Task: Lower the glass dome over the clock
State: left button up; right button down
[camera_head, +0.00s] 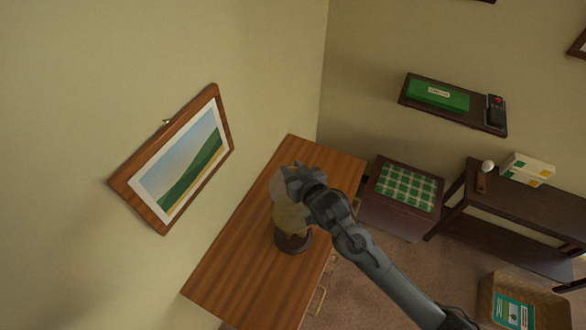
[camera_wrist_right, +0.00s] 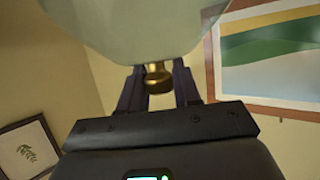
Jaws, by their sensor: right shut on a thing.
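My right gripper (camera_head: 289,180) is above the wooden cabinet top and shut on the brass knob (camera_wrist_right: 157,77) of the glass dome. The pale, see-through dome (camera_wrist_right: 140,28) fills the top of the right wrist view. In the head view the dome hangs below my gripper, partly hidden by it. A dark round base (camera_head: 293,243) stands on the cabinet under the dome. A yellowish shape, likely the clock (camera_head: 290,217), shows above this base, blurred by the glass. I cannot tell whether the dome's rim touches the base. My left gripper is not in view.
The wooden cabinet top (camera_head: 232,278) is clear around the base. A framed landscape (camera_head: 182,165) hangs on the wall to the left. A stool with a green checked cushion (camera_head: 405,187), a wall shelf (camera_head: 455,105) and a dark side table (camera_head: 520,210) stand off to the right.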

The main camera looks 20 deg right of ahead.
jog(key=shift+f+b, duration=0.6)
jog(key=shift+f, duration=1.4)
jog(key=shift+f, duration=0.1)
